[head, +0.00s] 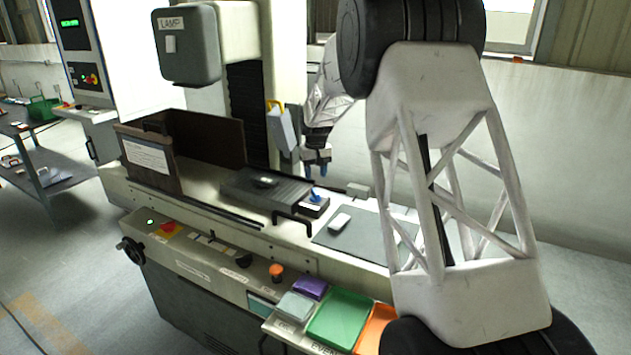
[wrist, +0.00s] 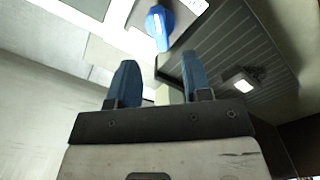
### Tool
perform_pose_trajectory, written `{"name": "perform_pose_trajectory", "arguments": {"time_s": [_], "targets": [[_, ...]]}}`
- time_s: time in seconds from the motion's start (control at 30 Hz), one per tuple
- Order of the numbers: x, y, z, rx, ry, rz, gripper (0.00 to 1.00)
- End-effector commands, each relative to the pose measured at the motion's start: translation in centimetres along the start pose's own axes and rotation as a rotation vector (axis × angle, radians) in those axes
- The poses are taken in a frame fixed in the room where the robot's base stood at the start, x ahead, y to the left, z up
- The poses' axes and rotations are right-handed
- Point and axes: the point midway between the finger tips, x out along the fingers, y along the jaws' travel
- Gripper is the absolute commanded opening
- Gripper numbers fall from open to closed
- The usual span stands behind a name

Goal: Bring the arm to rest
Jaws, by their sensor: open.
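My gripper (head: 317,172) hangs above the machine bed, over the right end of the dark ribbed plate. Its two blue fingers also show in the wrist view (wrist: 160,75). They stand apart with nothing held between them. A blue knob (head: 316,194) on a dark block is just below the gripper. In the wrist view the blue knob (wrist: 157,27) lies beyond the fingertips, apart from them. My arm covers part of the right side in the head view.
The ribbed plate (head: 240,186) bears a small pale piece (head: 265,181). A white object (head: 340,222) lies on a grey mat (head: 372,242). Green (head: 340,318), purple (head: 310,288) and orange (head: 374,328) trays line the front. A lamp housing (head: 187,45) overhangs the left.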

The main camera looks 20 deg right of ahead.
Motion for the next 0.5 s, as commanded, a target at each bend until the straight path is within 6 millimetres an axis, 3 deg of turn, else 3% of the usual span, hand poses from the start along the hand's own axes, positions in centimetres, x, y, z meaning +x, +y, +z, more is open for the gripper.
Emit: {"name": "perform_pose_trajectory", "arguments": {"time_s": [0.5], "targets": [[-0.75,-0.02,0.07,0.000,0.000,0.000,0.45]]}}
